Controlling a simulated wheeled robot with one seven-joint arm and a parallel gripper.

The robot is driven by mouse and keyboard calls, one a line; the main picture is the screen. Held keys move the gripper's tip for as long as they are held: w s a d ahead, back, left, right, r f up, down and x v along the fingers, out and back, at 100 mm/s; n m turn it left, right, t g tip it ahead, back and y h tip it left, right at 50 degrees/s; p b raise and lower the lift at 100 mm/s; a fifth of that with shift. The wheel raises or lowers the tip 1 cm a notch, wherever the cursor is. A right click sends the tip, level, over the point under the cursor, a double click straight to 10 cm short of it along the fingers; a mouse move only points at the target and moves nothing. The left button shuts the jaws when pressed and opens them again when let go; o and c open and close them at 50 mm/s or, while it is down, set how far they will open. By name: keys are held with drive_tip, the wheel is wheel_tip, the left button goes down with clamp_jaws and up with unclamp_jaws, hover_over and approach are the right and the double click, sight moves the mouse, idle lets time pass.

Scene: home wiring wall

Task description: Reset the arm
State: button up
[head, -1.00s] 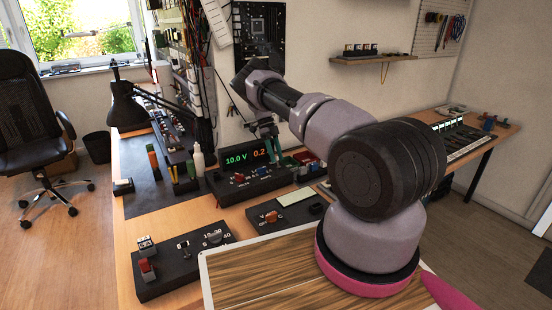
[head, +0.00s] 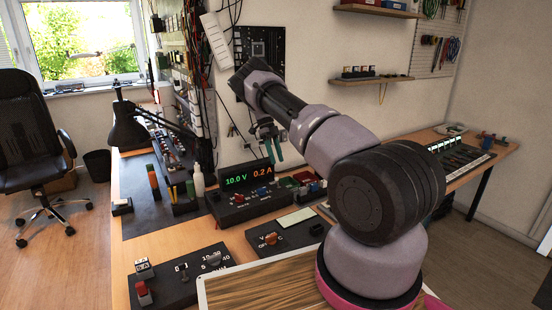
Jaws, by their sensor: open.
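My arm rises from its pink-ringed base at the lower right and reaches away toward the wall. My gripper (head: 272,158) is small and far off in the head view, pointing down above the bench. Its two dark greenish fingers look apart, with nothing seen between them. It appears just above and behind the power supply (head: 238,206), which reads 10.0 V and 0.2 A; the exact gap cannot be told.
A black desk lamp (head: 126,110) stands at the left of the bench. Switch boxes (head: 180,277) and a control box (head: 288,234) lie in front. A wall shelf (head: 370,80) holds small items. An office chair (head: 32,140) stands on the floor at left.

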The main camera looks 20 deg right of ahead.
idle(0.3)
drive_tip(key=s+a+r+n+t+y, duration=0.1)
drive_tip(key=s+r+n+t+y, duration=0.35)
drive_tip(key=r, duration=1.15)
drive_tip(key=s+a+r+n+t+h, duration=0.15)
drive_tip(key=s+r+n, duration=0.6)
drive_tip(key=r, duration=0.75)
drive_tip(key=s+a+r+n+t+y, duration=0.1)
drive_tip(key=s+a+r+n+t, duration=0.2)
drive_tip(key=s, duration=0.4)
drive_tip(key=s+a+r+n, duration=0.1)
drive_tip(key=s+r+n, duration=0.2)
drive_tip(key=s+r, duration=0.35)
drive_tip(key=s+a+f+n+t, duration=0.1)
drive_tip(key=s+a+n+t, duration=0.1)
drive_tip(key=s, duration=0.5)
drive_tip(key=s+a+f+n+t, duration=0.1)
drive_tip(key=s+a+n+t, duration=0.1)
drive_tip(key=s+n, duration=0.3)
drive_tip(key=s, duration=0.2)
drive_tip(key=shift+s+f+h, duration=0.3)
drive_tip(key=shift+f, duration=0.05)
